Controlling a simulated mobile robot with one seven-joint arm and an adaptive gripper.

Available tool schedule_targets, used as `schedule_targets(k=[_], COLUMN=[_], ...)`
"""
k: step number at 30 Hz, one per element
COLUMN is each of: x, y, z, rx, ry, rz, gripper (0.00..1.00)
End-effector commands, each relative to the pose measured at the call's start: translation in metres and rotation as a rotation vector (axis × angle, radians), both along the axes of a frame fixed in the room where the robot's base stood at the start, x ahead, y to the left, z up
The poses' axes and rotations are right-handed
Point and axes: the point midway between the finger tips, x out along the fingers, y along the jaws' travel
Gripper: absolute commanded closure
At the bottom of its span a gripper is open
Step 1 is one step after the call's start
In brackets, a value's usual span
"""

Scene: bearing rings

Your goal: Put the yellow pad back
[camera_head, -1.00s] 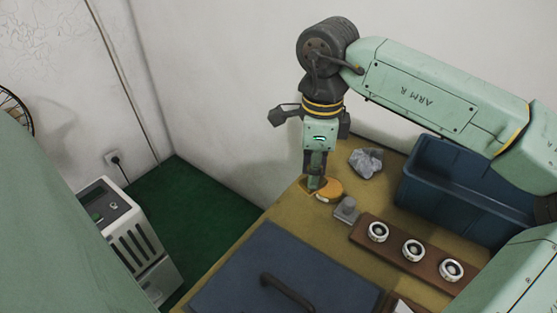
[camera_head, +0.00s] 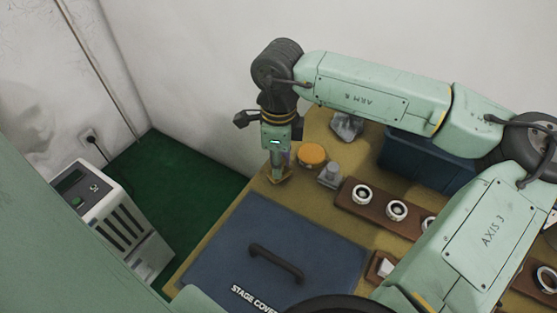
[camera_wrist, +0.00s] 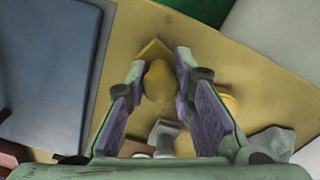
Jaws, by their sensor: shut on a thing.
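In the wrist view the pad's rounded yellow part shows between the two purple-lined fingers. A flat yellow corner shows just past it and seems to belong to the pad. A round orange-topped thing (camera_head: 312,154) stands apart, right of my gripper.
A grey block (camera_head: 329,175) and a brown rack (camera_head: 379,209) with white rings stand to the right. A crumpled grey lump (camera_head: 347,126) and a blue bin (camera_head: 430,165) are behind. A blue stage cover (camera_head: 225,245) with a dark handle lies in front.

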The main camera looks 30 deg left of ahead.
Motion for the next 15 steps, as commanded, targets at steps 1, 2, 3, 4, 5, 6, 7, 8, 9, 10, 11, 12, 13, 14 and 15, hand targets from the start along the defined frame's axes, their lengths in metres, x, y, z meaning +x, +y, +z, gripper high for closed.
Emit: schedule_targets(k=[1,2,3,4,5,6,7,8,9,10,11,12,13,14,15], x=[-0.0007,-0.0005,-0.0003,-0.0002,-0.0001,-0.0002,-0.0002,-0.0001,-0.0001,-0.0001,-0.0001,-0.0001,-0.0001,-0.0001,-0.0001], y=[0.0,0.0001,0.0002,0.0001,0.0002,0.0001,0.0001,0.0001,0.0001,0.0001,0.0001,0.0001,0.0001,0.0001,0.0001], z=[-0.003,-0.004,-0.0042,-0.0041,-0.0041,-0.0041,-0.0041,-0.0044,-0.0055,-0.0066,-0.0076,-0.0085,-0.008,-0.007,-0.0068], rx=[0.0,0.0,0.0,0.001,0.001,0.0,0.0,0.0,0.0,0.0,0.0,0.0,0.0,0.0,0.0], ry=[0.001,0.0,-0.001,-0.002,-0.002,-0.001,-0.001,-0.001,-0.001,-0.001,-0.001,-0.001,-0.001,-0.001,-0.001], rz=[0.001,0.001,0.001,0.001,0.001,0.001,0.001,0.001,0.001,0.001,0.001,0.001,0.001,0.001,0.001], gripper=[1.0,1.0,1.0,1.0,1.0,1.0,1.0,1.0,1.0,1.0,1.0,1.0,0.77,0.75,0.72])
